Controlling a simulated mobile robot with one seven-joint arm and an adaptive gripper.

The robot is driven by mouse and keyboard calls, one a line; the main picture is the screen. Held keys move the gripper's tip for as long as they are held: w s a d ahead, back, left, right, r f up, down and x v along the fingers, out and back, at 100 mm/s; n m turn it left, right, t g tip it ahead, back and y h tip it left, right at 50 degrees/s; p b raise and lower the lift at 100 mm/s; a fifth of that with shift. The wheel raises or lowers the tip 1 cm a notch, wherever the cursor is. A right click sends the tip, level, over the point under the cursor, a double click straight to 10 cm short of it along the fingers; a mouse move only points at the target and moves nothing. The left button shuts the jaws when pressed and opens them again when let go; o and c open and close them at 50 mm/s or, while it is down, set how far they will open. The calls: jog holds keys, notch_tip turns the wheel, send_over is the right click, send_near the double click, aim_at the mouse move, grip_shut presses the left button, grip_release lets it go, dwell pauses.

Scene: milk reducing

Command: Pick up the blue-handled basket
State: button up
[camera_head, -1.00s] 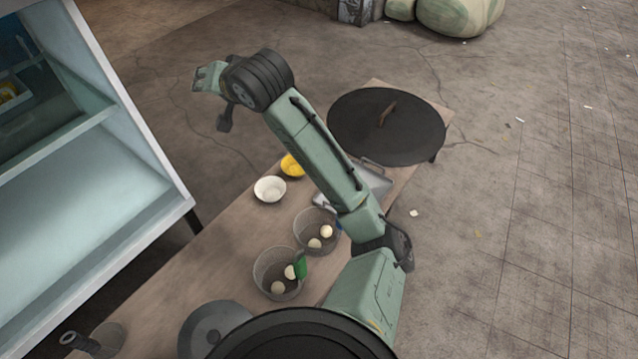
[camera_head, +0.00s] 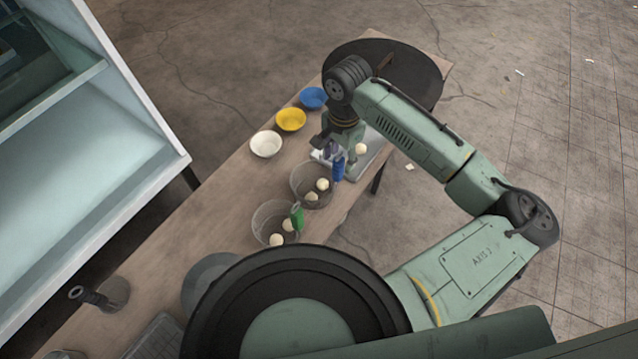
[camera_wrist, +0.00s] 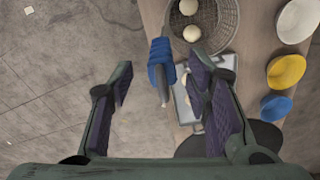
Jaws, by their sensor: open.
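The blue-handled basket is a round wire mesh basket (camera_head: 304,190) on the table, with two pale round pieces in it. Its blue handle (camera_head: 338,169) sticks out at the basket's right side. In the wrist view the basket (camera_wrist: 232,22) is at the top, and the blue handle (camera_wrist: 160,62) points down between my fingers. My gripper (camera_head: 334,150) is open just above and behind the handle. In the wrist view my open gripper (camera_wrist: 160,85) has one finger on each side of the handle, with gaps, and holds nothing.
A green-handled basket (camera_head: 262,216) stands nearer on the table. White (camera_head: 266,144), yellow (camera_head: 291,120) and blue (camera_head: 313,98) bowls line the table's left edge. A silver tray (camera_head: 375,150) lies beyond the handle. A large black round lid (camera_head: 410,75) is at the far end.

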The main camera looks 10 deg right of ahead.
aim_at(338, 167)
notch_tip(338, 167, down, 5)
jog(key=shift+w+f+p, duration=0.1)
jog(key=shift+p, duration=0.25)
jog(key=shift+c, duration=0.2)
grip_shut()
